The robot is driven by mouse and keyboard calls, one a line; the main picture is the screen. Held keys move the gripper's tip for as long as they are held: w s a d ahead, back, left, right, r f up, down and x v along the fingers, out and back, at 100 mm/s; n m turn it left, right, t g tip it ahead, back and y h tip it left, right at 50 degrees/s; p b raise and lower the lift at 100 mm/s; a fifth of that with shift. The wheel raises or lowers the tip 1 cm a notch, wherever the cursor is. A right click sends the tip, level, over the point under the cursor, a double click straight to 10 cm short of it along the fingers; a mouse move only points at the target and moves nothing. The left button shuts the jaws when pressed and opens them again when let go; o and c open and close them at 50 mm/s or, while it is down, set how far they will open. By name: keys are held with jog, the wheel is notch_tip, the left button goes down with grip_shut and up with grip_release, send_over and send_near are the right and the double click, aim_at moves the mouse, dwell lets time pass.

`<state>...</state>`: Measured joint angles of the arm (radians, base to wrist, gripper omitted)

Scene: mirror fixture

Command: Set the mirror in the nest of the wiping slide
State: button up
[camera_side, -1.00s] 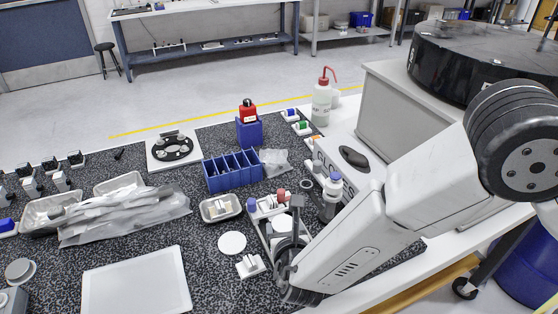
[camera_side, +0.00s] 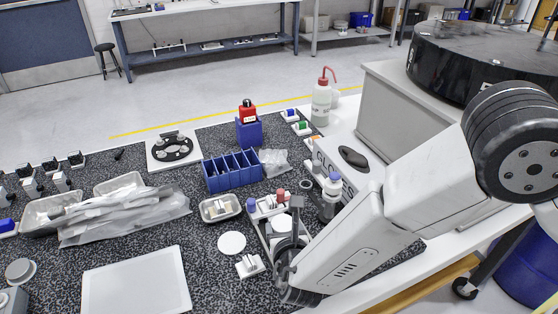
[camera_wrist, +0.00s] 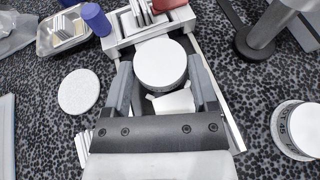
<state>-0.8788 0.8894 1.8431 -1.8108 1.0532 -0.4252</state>
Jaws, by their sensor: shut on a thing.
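The mirror (camera_wrist: 160,62) is a round, pale disc with a grey side, between the two fingers of my gripper (camera_wrist: 163,82) in the wrist view. My gripper is shut on it. In the side view my gripper (camera_side: 288,240) is low over the wiping slide, and the pale disc (camera_side: 282,222) shows beside its finger. The wiping slide (camera_wrist: 122,43) is a light grey frame with rails, under and beyond the mirror. The nest is hidden behind the mirror and fingers, so I cannot tell whether the mirror touches it.
A flat white disc (camera_wrist: 79,91) lies left of the slide. A blue cylinder (camera_wrist: 96,19) and a red block (camera_wrist: 172,4) are at its far end. A metal tray (camera_side: 220,208), a small white block (camera_side: 250,266) and a blue rack (camera_side: 232,171) stand nearby. A white board (camera_side: 136,284) lies front left.

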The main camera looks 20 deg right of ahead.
jog(key=shift+s+d+f, duration=0.15)
jog(key=shift+f, duration=0.65)
jog(key=shift+s+d+f, duration=0.1)
jog(key=shift+s+f, duration=0.05)
jog(key=shift+f, duration=0.65)
dwell(1.1)
jog(key=o, duration=1.2)
jog(key=shift+r, duration=0.15)
jog(key=shift+w+a+r, duration=0.1)
jog(key=shift+a+r, duration=0.05)
jog(key=shift+r, duration=1.55)
jog(key=shift+w+a+r, duration=0.1)
jog(key=shift+r, duration=1.6)
